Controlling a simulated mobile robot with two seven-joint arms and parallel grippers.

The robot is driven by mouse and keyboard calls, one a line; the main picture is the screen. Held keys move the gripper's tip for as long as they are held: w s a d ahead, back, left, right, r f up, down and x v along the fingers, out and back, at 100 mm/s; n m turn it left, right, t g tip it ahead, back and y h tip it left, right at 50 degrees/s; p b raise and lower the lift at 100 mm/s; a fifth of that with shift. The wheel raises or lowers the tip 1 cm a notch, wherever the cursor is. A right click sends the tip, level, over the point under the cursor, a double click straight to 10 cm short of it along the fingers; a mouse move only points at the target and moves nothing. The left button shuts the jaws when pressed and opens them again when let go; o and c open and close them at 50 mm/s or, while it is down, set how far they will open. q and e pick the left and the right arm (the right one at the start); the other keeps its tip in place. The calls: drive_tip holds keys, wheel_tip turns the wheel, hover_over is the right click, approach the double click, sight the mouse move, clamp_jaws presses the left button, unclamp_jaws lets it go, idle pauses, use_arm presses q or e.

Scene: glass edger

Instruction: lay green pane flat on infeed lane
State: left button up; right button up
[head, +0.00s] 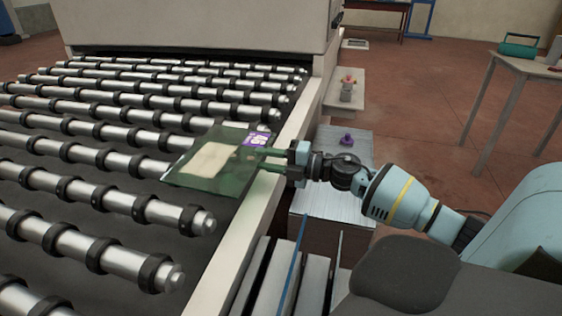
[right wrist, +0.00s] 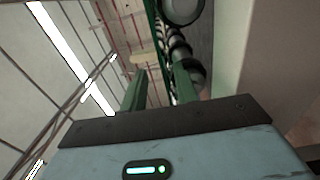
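The green pane (head: 180,176) is a thin translucent sheet with a cream patch and a purple label. In the head view it lies roughly flat over the right ends of the infeed lane's rollers (head: 125,200); I cannot tell whether it touches them. My right gripper (head: 264,159) reaches over the rail to the pane's right edge. In the right wrist view, the green fingers (right wrist: 160,85) stand apart with a visible gap. The pane (right wrist: 154,25) shows nearly edge-on as a thin green strip between them, nearer the right finger. My left gripper is out of view.
A pale rail (head: 232,250) borders the rollers on the right. A grey machine housing (head: 200,25) stands at the far end. Beside the rail are a metal-topped box (head: 320,190) with a purple knob (head: 347,140) and a slotted rack (head: 285,285). Rollers left of the pane are clear.

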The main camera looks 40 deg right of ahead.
drive_tip(key=shift+v, duration=1.7)
drive_tip(key=shift+s, duration=0.1)
